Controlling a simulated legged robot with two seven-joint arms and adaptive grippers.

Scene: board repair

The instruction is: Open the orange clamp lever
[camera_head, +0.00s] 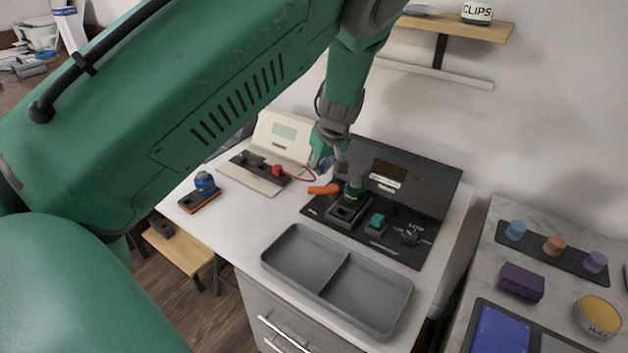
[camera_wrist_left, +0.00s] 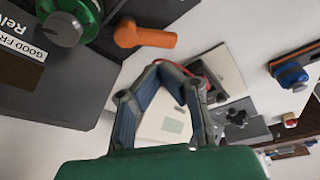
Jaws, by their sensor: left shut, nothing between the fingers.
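The orange clamp lever (camera_head: 323,189) sticks out to the left of the black clamp block (camera_head: 347,208) on the dark repair board (camera_head: 395,246). In the left wrist view the lever (camera_wrist_left: 146,37) lies near the top, beside a green round part with a grey knob (camera_wrist_left: 64,28). My left gripper (camera_head: 340,171) is just above and behind the lever in the head view. Its fingers (camera_wrist_left: 163,66) meet at the tips, shut and empty, with a visible gap between them and the lever. My right gripper is not in view.
A two-part grey tray (camera_head: 345,262) lies in front of the board. A teal-topped block (camera_head: 376,221) sits right of the clamp. A cream case with a red-knobbed panel (camera_head: 277,171) stands at the back left. The raised dark lid (camera_head: 423,190) stands behind the board.

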